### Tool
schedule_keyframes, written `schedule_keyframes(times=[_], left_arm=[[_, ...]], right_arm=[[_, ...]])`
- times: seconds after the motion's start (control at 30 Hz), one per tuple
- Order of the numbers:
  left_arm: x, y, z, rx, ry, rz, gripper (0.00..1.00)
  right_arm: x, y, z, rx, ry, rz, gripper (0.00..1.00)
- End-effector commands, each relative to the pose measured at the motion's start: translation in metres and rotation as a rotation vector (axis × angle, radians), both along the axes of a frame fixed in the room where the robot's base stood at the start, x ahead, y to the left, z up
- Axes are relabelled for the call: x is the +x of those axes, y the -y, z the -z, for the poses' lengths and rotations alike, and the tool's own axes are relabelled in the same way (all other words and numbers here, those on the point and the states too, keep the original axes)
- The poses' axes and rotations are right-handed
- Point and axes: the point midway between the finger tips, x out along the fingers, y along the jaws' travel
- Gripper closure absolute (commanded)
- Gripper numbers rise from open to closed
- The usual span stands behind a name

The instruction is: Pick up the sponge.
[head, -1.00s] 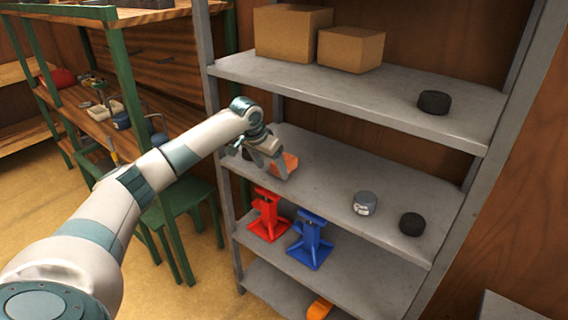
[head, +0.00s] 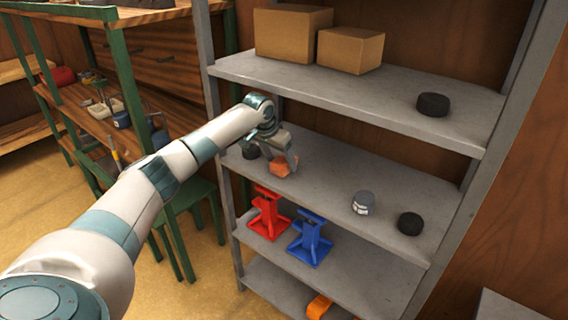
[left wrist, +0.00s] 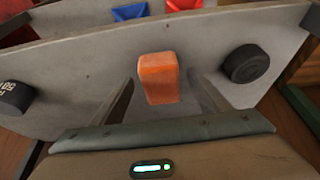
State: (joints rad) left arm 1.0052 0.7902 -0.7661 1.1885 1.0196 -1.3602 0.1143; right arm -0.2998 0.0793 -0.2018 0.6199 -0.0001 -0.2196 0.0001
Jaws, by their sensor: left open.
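The sponge (head: 283,164) is an orange block on the middle shelf (head: 330,186) of the grey rack, near its left end. In the left wrist view the sponge (left wrist: 159,78) stands ahead of my left gripper, roughly centred between the spread fingers. My left gripper (head: 283,160) is open at the sponge and partly covers it in the head view. In the left wrist view the fingers of my left gripper (left wrist: 162,100) are apart on either side, with gaps to the sponge. My right gripper is not in view.
A black puck-like item (head: 250,152) lies just left of the sponge. A grey canister (head: 363,203) and another black puck (head: 410,223) stand farther right. Red (head: 266,212) and blue (head: 311,240) stands are below. Shelf between sponge and canister is clear.

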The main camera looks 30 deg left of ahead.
Motion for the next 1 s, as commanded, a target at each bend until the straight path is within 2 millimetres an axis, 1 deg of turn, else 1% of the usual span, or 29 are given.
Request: schedule_keyframes(times=[0.1,0.17,0.3,0.77,0.87,0.9,0.93,0.97,1.0], left_arm=[[0.011,0.001,-0.002,0.001,-0.001,-0.001,0.31],[0.011,0.001,0.003,0.001,-0.002,0.000,0.31],[0.013,0.001,0.010,0.002,0.000,-0.001,0.31],[0.013,0.001,0.011,0.001,0.000,0.000,0.31],[0.013,0.001,0.011,0.001,0.000,0.000,0.53],[0.013,0.001,0.011,0.001,0.000,0.000,0.62],[0.013,0.001,0.011,0.001,0.000,0.000,0.70],[0.013,0.001,0.011,0.001,0.000,0.000,0.76],[0.013,0.001,0.011,0.001,0.000,0.000,0.76]], right_arm=[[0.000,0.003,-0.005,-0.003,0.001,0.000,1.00],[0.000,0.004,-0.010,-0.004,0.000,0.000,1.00],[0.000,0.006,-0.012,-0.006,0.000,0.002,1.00],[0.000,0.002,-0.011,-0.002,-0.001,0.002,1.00],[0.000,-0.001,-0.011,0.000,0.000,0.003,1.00],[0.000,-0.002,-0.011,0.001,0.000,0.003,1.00],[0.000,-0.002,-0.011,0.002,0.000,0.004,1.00],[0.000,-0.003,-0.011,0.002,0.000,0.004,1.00],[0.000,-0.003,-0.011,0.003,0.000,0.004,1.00]])
